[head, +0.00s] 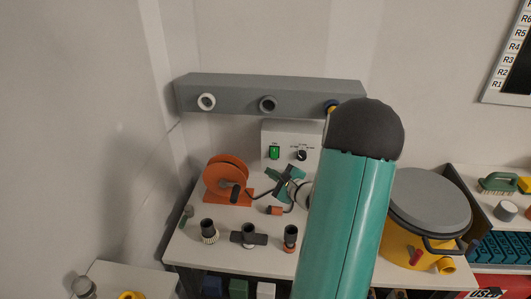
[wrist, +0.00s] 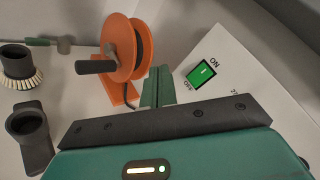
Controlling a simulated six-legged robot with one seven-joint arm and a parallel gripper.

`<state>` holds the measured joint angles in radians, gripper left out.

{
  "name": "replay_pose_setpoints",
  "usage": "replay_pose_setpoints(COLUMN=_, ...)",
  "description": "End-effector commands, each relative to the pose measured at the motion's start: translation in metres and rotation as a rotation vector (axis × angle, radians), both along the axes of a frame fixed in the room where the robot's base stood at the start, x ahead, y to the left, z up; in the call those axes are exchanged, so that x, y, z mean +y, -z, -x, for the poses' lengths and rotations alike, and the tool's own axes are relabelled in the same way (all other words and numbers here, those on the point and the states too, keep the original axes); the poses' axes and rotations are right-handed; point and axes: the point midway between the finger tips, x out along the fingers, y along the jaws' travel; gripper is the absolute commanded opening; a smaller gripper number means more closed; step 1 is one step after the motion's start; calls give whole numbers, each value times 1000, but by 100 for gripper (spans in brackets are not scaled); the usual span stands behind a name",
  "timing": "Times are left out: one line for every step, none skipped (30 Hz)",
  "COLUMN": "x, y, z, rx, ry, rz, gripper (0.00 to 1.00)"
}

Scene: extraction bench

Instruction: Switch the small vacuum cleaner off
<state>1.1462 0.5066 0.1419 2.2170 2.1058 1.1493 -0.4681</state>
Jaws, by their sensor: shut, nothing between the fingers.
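A white control box (head: 270,132) stands at the back of the bench. It carries a lit green rocker switch (head: 274,152) and a black knob (head: 302,155). In the wrist view the green switch (wrist: 204,73) sits between ON and OFF labels. A yellow canister (head: 397,238) with a grey lid (head: 430,200) stands at the right, partly behind my arm; I take it for the small vacuum cleaner. A small red part shows low on its front. My gripper (head: 279,178) is shut and empty, in front of the control box; its fingers (wrist: 158,83) are left of the switch.
An orange reel (head: 226,178) stands left of my gripper. Several dark nozzles, including one with a brush (head: 208,231), stand along the bench front. A grey rail (head: 240,96) with round ports runs above. A shelf with a green brush (head: 498,182) is at far right.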

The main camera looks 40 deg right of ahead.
Motion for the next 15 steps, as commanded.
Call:
replay_pose_setpoints(x=-3, y=0, z=2, rx=1, ry=6, rz=1, gripper=0)
replay_pose_setpoints(x=-3, y=0, z=3, rx=1, ry=6, rz=1, gripper=0)
replay_pose_setpoints(x=-3, y=0, z=3, rx=0, ry=7, rz=1, gripper=0)
replay_pose_setpoints(x=-3, y=0, z=3, rx=0, ry=7, rz=1, gripper=0)
replay_pose_setpoints(x=-3, y=0, z=3, rx=0, ry=7, rz=1, gripper=0)
replay_pose_setpoints(x=-3, y=0, z=4, rx=1, ry=6, rz=1, gripper=0)
replay_pose_setpoints(x=-3, y=0, z=4, rx=1, ry=6, rz=1, gripper=0)
replay_pose_setpoints(x=-3, y=0, z=3, rx=1, ry=6, rz=1, gripper=0)
replay_pose_setpoints(x=-4, y=0, z=3, rx=1, ry=6, rz=1, gripper=0)
replay_pose_setpoints(x=-4, y=0, z=2, rx=1, ry=6, rz=2, gripper=0)
replay_pose_setpoints(x=-5, y=0, z=1, rx=0, ry=5, rz=2, gripper=0)
replay_pose_setpoints(x=-7, y=0, z=-1, rx=0, ry=5, rz=2, gripper=0)
replay_pose_setpoints(x=-8, y=0, z=-2, rx=-1, ry=5, rz=2, gripper=0)
replay_pose_setpoints(x=-10, y=0, z=-4, rx=-1, ry=5, rz=2, gripper=0)
replay_pose_setpoints(x=-13, y=1, z=-7, rx=0, ry=4, rz=2, gripper=0)
